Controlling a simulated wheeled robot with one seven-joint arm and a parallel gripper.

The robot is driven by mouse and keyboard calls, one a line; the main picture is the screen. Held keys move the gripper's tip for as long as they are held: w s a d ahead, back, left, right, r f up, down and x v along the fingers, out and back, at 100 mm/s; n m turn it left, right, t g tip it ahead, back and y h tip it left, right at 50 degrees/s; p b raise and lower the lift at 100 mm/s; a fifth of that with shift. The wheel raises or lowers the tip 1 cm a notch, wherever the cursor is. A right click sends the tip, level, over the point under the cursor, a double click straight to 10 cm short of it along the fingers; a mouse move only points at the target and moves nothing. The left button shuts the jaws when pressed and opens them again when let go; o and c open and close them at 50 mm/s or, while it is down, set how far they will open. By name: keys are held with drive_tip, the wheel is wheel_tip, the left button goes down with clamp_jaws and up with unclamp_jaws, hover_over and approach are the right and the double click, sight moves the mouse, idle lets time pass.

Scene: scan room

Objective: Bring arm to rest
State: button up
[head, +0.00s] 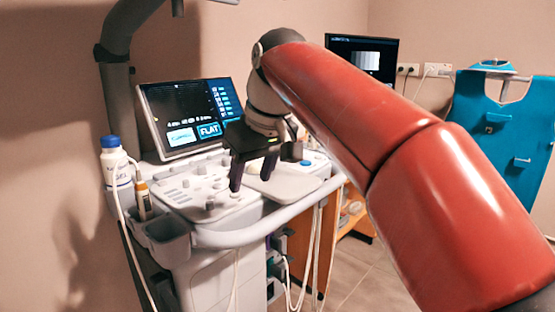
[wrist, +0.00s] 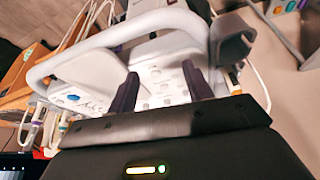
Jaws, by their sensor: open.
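My gripper (head: 252,176) is over the control panel (head: 196,190) of a white ultrasound machine in the head view. Its two dark fingers point down and stand apart with nothing between them. In the wrist view my gripper (wrist: 160,90) also shows open and empty, with the white panel (wrist: 168,62) and its knobs beyond the fingers. I cannot tell whether the fingertips touch the panel. My red arm reaches in from the right and hides part of the room behind it.
A monitor (head: 187,115) stands at the panel's back. A white gel bottle (head: 115,165) with a blue cap and a probe (head: 143,200) sit in holders at its left. A curved handle rail (head: 265,233) runs along the front, with hanging cables. A blue panel (head: 500,130) stands at right.

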drive_tip(key=s+d+f+m+t+h, duration=0.2)
drive_tip(key=s+d+f+m, duration=0.6)
drive_tip(key=s+d+f, duration=1.1)
wheel_tip(320, 180, down, 4)
drive_tip(key=shift+s+d+h, duration=0.2)
drive_tip(key=shift+d+h, duration=0.2)
idle(1.7)
